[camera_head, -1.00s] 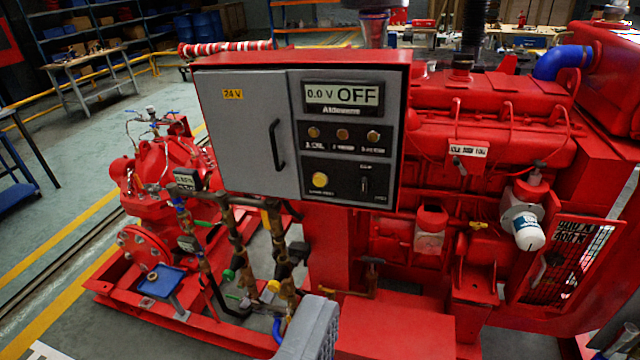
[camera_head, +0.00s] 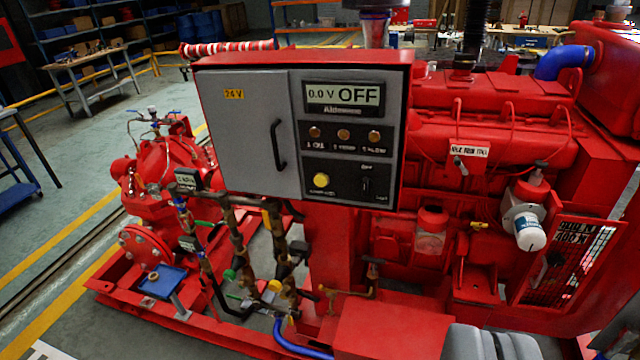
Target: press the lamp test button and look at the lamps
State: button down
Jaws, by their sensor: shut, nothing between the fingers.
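The yellow round button (camera_head: 321,180) is on the lower black plate of the control panel (camera_head: 243,130); its small label is too blurred to read for certain. Above it is a row of three small amber-brown lamps: left (camera_head: 314,132), middle (camera_head: 343,134) and right (camera_head: 374,137). All three look dull, with no visible glow. The display (camera_head: 343,96) above them reads 0.0 V OFF. My gripper (camera_head: 490,342) shows only as grey blocks at the bottom edge, right of and well below the panel. It is shut, touches nothing on the panel, and is partly cut off.
A dark switch (camera_head: 365,186) sits right of the button. The panel door has a black handle (camera_head: 277,144). Pipes and valves (camera_head: 235,250) stand below left, and the red engine (camera_head: 500,140) fills the right. The space before the panel face is clear.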

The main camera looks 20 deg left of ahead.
aim_at(321, 181)
jog(key=z, duration=0.05)
jog(key=i, duration=0.85)
jog(key=u, duration=1.2)
